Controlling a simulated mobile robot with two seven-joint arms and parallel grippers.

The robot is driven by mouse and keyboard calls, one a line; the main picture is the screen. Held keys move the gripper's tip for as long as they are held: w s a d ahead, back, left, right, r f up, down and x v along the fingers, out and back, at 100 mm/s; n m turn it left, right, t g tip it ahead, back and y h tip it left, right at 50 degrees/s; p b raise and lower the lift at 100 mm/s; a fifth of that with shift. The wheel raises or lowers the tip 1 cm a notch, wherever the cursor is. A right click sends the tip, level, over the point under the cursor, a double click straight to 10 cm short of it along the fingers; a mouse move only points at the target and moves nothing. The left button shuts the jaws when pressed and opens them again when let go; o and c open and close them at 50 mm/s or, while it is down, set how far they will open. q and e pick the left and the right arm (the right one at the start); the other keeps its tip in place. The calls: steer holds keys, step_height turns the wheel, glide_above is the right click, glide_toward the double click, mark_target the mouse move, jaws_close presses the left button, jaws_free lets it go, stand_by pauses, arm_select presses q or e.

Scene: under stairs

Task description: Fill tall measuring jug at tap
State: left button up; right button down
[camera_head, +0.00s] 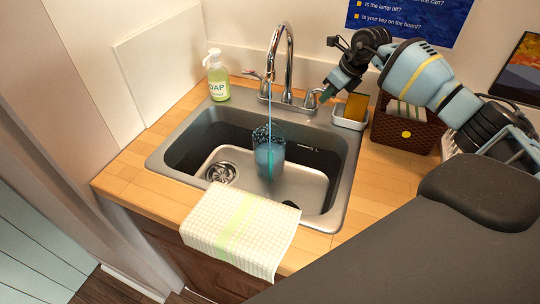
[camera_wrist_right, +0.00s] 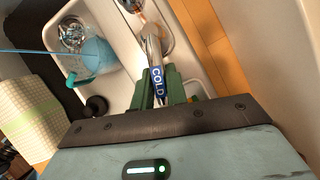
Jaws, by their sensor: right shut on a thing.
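The measuring jug (camera_head: 270,160) stands in the steel sink (camera_head: 350,160), below the tap spout (camera_head: 284,45). A thin blue stream of water (camera_head: 268,105) runs from the spout into the jug, and bluish water shows inside; the exact level is hard to read. In the right wrist view, the jug (camera_wrist_right: 98,55) shows with its teal handle. My right gripper (camera_head: 325,94) is at the right-hand tap handle. In the right wrist view, it (camera_wrist_right: 160,88) is shut on this lever, which is marked COLD (camera_wrist_right: 157,80). My left gripper is out of view.
A green soap bottle (camera_head: 217,78) stands behind the sink's left corner. A checked towel (camera_head: 240,228) hangs over the front edge. A sponge holder (camera_head: 350,120) and a woven basket (camera_head: 404,132) stand to the right. Bare wooden counter (camera_head: 130,170) lies at left.

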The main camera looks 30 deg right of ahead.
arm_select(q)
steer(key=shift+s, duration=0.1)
arm_select(e)
steer(key=n, duration=0.1)
steer(key=d+n+b, duration=0.1)
steer(key=n+y+b, duration=0.1)
steer(key=shift+w+d+f+g, duration=0.2)
steer(key=shift+w+f+g, duration=0.1)
steer(key=shift+w, duration=0.1)
steer(key=shift+w+d+r+n+b, duration=0.1)
steer(key=shift+n+b, duration=0.2)
steer(key=shift+b, duration=0.15)
steer(key=shift+d+r+n+y, duration=0.1)
steer(key=shift+r+n+y, duration=0.1)
steer(key=shift+n+y, duration=0.15)
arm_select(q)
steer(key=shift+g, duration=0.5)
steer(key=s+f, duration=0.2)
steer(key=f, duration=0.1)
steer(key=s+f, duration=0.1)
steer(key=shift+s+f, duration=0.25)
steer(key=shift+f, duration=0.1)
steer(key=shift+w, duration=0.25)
arm_select(e)
steer(key=c, duration=0.6)
jaws_free()
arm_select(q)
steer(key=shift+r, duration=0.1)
